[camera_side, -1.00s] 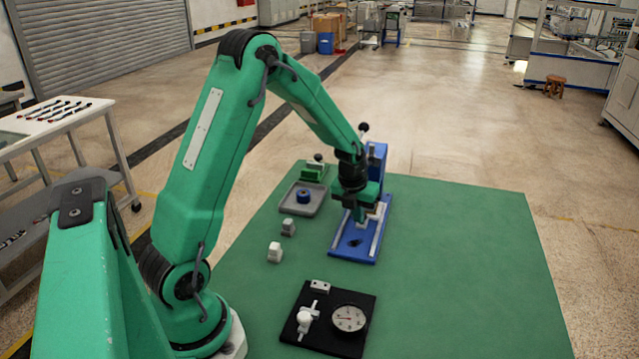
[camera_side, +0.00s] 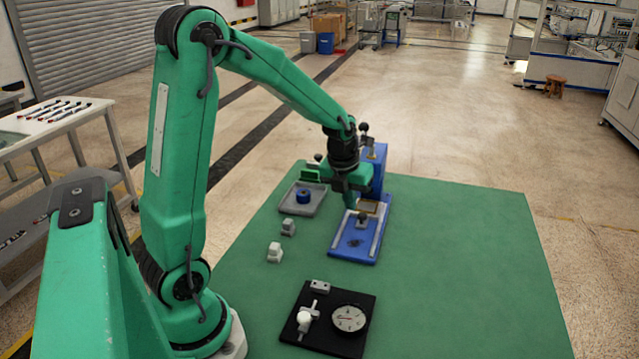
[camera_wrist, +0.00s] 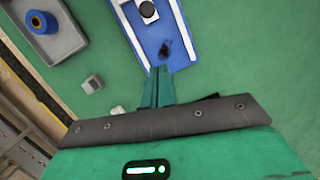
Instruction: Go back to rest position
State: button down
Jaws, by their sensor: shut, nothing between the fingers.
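My gripper (camera_side: 349,201) is raised above the blue fixture (camera_side: 345,247), near its back left side. In the wrist view my gripper's fingers (camera_wrist: 162,72) are together with nothing between them. The blue fixture (camera_wrist: 187,35) shows beyond the fingertips in the wrist view, with pale rails and a dark spot on its base. A small grey part (camera_side: 362,219) sits on the fixture between the rails, just below my gripper in the side view.
A grey tray (camera_side: 317,207) with a blue ring (camera_side: 303,196) stands left of the fixture. Two small pale blocks (camera_side: 288,227) (camera_side: 275,252) lie on the green mat (camera_side: 460,270). A black plate with a dial gauge (camera_side: 349,318) is at the front. The mat's right side is clear.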

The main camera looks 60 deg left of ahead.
jog(key=shift+v, duration=0.9)
jog(key=shift+d, duration=0.1)
jog(key=s+d+r+n+t, duration=0.1)
jog(key=s+d+r+n, duration=0.2)
jog(key=n, duration=0.6)
jog(key=s+d+r+n+t, duration=0.1)
jog(key=s+d+r+n, duration=0.3)
jog(key=s+n, duration=0.4)
jog(key=s+d+r+n+t, duration=0.1)
jog(key=s+d+r+n, duration=0.2)
jog(key=n, duration=0.9)
jog(key=s+d, duration=0.2)
jog(key=s, duration=0.1)
jog(key=shift+d+r+h, duration=0.2)
jog(key=shift+r+h, duration=0.2)
